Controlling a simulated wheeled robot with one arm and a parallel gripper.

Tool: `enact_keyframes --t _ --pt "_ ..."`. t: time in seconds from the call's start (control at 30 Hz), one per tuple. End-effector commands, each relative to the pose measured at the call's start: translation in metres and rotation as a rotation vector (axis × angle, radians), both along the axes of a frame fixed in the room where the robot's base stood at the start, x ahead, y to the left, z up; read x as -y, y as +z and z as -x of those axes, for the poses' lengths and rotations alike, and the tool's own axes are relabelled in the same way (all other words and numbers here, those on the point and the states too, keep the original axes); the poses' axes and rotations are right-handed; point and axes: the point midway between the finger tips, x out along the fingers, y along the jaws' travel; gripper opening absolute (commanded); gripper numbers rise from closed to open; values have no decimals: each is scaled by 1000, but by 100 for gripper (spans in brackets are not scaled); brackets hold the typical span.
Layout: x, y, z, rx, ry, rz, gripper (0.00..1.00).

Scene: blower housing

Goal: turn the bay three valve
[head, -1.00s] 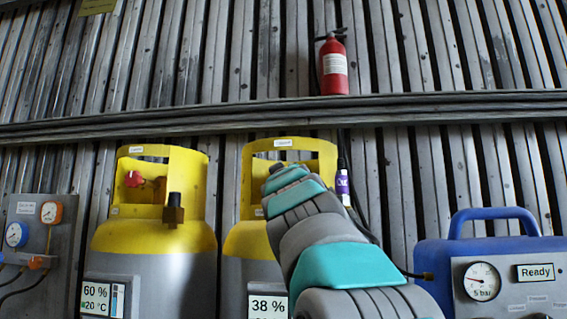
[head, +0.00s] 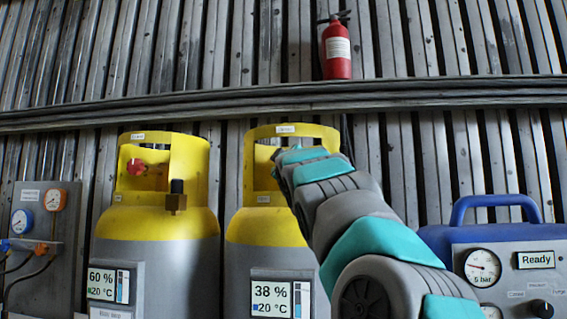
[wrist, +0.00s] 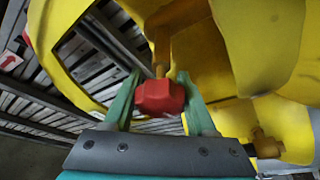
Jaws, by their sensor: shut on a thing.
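A red valve knob (wrist: 160,97) sits on a brass stem inside the yellow collar (wrist: 270,50) of a cylinder in the wrist view. My gripper (wrist: 160,105) has its two teal fingers on either side of the knob and is shut on it. In the head view my arm reaches to the right-hand yellow and grey cylinder (head: 262,228), whose display reads 38 % and 20 °C. My arm hides the valve and my fingertips there. The bay labels are too small to read.
A gauge panel (head: 38,235) is at the far left. A blue unit (head: 500,260) marked Ready stands right of my arm. A fire extinguisher (head: 337,50) hangs above the rail.

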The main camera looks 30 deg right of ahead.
Motion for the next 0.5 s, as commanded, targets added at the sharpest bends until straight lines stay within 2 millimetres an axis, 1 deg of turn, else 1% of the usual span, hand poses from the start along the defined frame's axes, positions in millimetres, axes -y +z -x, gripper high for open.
enact_keyframes --t 0.13,0.17,0.4,0.43,0.5 --pt "-1 1 0 2 1 2 1" --pt "-1 1 0 2 1 2 58" --pt "-1 0 0 1 0 0 85" --pt "-1 0 0 1 0 0 87" --pt "0 0 0 1 0 0 87"
